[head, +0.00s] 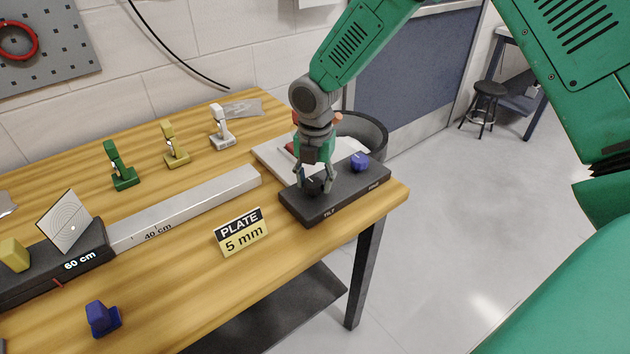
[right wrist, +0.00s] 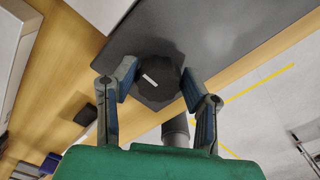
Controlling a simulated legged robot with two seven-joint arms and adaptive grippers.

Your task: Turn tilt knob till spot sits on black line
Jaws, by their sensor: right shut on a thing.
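The black tilt knob (head: 313,188) sits on the dark control box (head: 345,198) near the "TILT" label. My right gripper (head: 315,182) comes down over it with a finger on each side, shut on the knob. In the right wrist view the knob (right wrist: 158,76) shows a white mark and lies between the blue-padded fingers (right wrist: 160,88). The white target card (head: 66,212) with fine rings stands tilted at the left. A small pale spot (head: 73,228) shows on its lower right part; I cannot make out a black line. My left gripper is not in view.
A blue knob (head: 359,162) is on the same box. A "PLATE 5 mm" sign (head: 240,233) stands nearby. A grey rail (head: 190,208) runs left. Green (head: 122,168), yellow (head: 174,146) and white (head: 221,128) holders stand behind; a blue holder (head: 101,319) is in front.

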